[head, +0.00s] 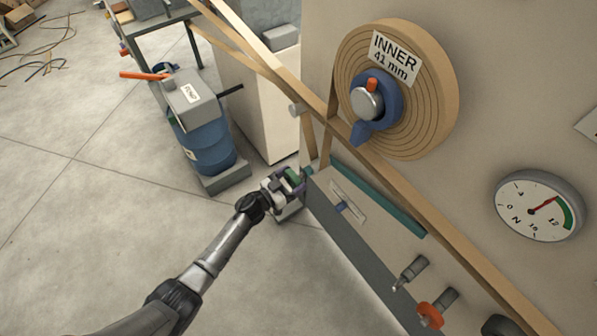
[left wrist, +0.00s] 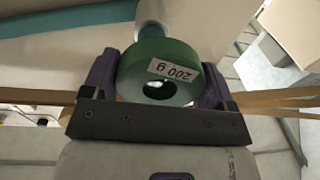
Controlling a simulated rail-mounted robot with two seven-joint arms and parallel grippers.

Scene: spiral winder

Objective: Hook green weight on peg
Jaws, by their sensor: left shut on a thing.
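The green weight (left wrist: 182,60) is a thick ring with a "200 g" label and a dark centre hole, seen close up in the left wrist view. My left gripper (head: 285,182) is shut on it, with a finger on each side; the weight (head: 293,177) shows as a small green patch in the head view. In the left wrist view a pale, rounded cylinder end (left wrist: 157,12) is right behind the weight. I cannot tell whether the weight touches it or is around it.
A wooden strip (head: 400,192) runs diagonally across the panel, near the gripper. A wound roll (head: 437,88) labelled "INNER 41 mm", a dial (head: 538,206) and knobs (head: 431,314) are on the panel. A blue drum (head: 208,147) stands at the left. Floor between is clear.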

